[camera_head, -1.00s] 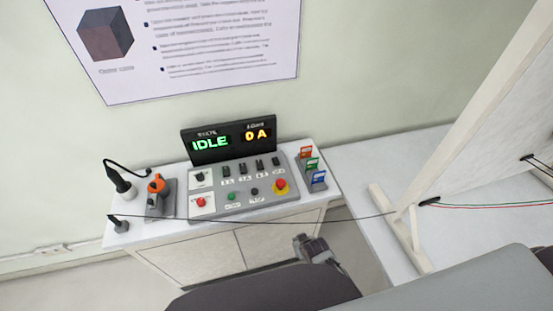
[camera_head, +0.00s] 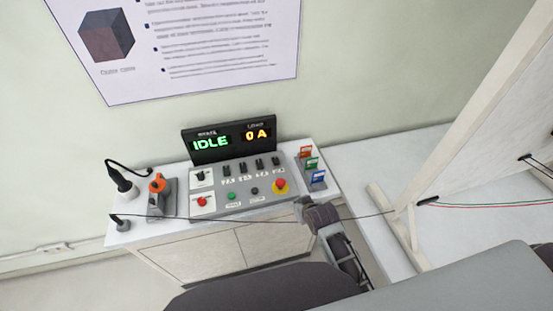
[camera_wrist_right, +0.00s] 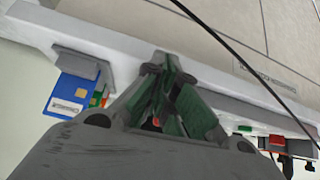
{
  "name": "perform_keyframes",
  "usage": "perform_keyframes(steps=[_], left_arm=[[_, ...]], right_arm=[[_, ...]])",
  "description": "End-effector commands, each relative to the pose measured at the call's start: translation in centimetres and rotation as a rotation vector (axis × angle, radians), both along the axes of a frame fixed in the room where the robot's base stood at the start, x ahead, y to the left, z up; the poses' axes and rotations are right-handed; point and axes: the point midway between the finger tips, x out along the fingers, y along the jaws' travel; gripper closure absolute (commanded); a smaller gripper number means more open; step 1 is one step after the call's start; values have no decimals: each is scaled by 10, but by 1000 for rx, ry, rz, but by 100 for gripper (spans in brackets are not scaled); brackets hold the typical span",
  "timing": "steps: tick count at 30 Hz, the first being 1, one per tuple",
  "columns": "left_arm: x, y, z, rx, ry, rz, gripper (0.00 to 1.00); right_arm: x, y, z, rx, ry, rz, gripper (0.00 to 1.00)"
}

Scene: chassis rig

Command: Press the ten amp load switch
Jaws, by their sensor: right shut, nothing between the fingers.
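The control panel (camera_head: 240,203) lies on the white cabinet below a display (camera_head: 232,140) reading IDLE and 0 A. Several black load switches stand in a row on it, one of them this switch (camera_head: 259,163). Their labels are too small to read, so I cannot tell which is ten amp. My right gripper (camera_head: 303,206) is shut and empty, near the panel's front right corner and apart from the switches. Its closed fingers also show in the right wrist view (camera_wrist_right: 163,68). My left gripper is not in view.
A red mushroom button (camera_head: 280,184) on yellow sits at the panel's right. Colored cards (camera_head: 312,163) stand beside it. An orange-topped device (camera_head: 158,187) and black plug (camera_head: 123,183) are at left. A thin cable (camera_head: 240,220) crosses the cabinet front toward a white frame (camera_head: 460,110).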

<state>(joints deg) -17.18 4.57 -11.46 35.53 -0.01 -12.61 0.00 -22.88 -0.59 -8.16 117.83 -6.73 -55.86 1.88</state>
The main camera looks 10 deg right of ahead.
Motion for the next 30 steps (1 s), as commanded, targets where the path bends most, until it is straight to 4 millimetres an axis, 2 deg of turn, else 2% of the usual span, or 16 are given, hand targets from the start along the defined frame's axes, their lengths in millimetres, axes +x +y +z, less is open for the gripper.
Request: perform_keyframes(steps=[10, 21, 25, 30], left_arm=[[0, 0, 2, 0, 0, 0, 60], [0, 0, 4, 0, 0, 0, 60], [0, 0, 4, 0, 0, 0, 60], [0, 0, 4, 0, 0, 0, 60]], right_arm=[[44, 12, 38, 21, -165, -21, 100], [99, 29, 98, 51, -402, -43, 100], [110, 33, 114, 59, -458, -47, 100], [116, 35, 123, 62, -493, -49, 100]])
